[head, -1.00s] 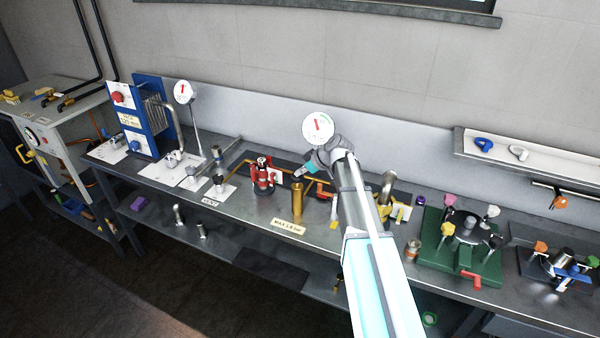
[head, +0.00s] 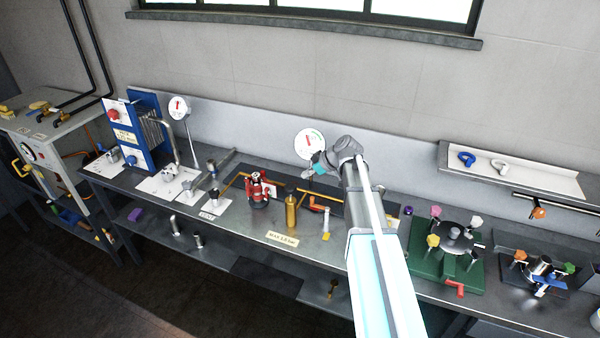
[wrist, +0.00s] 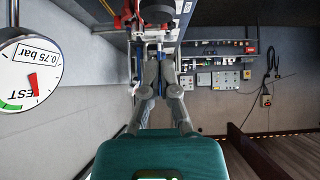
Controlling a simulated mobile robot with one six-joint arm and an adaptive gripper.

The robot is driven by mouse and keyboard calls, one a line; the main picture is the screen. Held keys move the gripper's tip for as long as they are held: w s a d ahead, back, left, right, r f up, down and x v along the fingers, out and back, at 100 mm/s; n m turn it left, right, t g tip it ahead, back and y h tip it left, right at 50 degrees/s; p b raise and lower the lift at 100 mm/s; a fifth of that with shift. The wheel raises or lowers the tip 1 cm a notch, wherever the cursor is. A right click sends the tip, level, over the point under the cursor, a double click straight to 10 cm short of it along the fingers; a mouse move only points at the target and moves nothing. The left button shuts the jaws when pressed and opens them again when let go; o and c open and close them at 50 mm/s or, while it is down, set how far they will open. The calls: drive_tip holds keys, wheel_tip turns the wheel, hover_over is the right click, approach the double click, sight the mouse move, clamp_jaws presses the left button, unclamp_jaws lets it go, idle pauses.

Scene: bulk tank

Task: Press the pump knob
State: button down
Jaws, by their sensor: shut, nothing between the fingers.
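A red pump (head: 259,192) stands on the bench left of a brass cylinder, with a small dark knob (head: 256,176) on top. In the wrist view a dark rounded top (wrist: 157,10) with red parts beside it shows at the top edge, beyond my fingertips; it looks like the pump and its knob. My gripper (head: 309,172) is raised above the bench, right of the pump and apart from it, in front of the gauge. In the wrist view my gripper's fingers (wrist: 158,48) are together with nothing between them. The pump's base is hidden in the wrist view.
A brass cylinder (head: 291,210) stands right of the pump, behind a label plate (head: 282,239). A round gauge (head: 308,143) is behind my gripper and shows large in the wrist view (wrist: 28,70). A blue panel unit (head: 140,125) stands left; a green fixture (head: 445,250) stands right.

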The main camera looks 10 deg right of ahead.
drive_tip(key=shift+p+v, duration=0.7)
drive_tip(key=shift+v, duration=0.65)
drive_tip(key=shift+d, duration=0.1)
idle(0.7)
drive_tip(key=s+a+f+m+g+h+b, duration=0.2)
drive_tip(key=s+f+m, duration=0.3)
drive_tip(key=s, duration=0.7)
drive_tip(key=s+a+f+m+g+h+b, duration=0.3)
drive_tip(key=s+f, duration=0.4)
drive_tip(key=s, duration=0.5)
drive_tip(key=shift+s+a+f+m+h+b, duration=0.2)
drive_tip(key=shift+a+m+h+b, duration=0.55)
drive_tip(key=shift+m+h+b, duration=0.5)
idle(2.2)
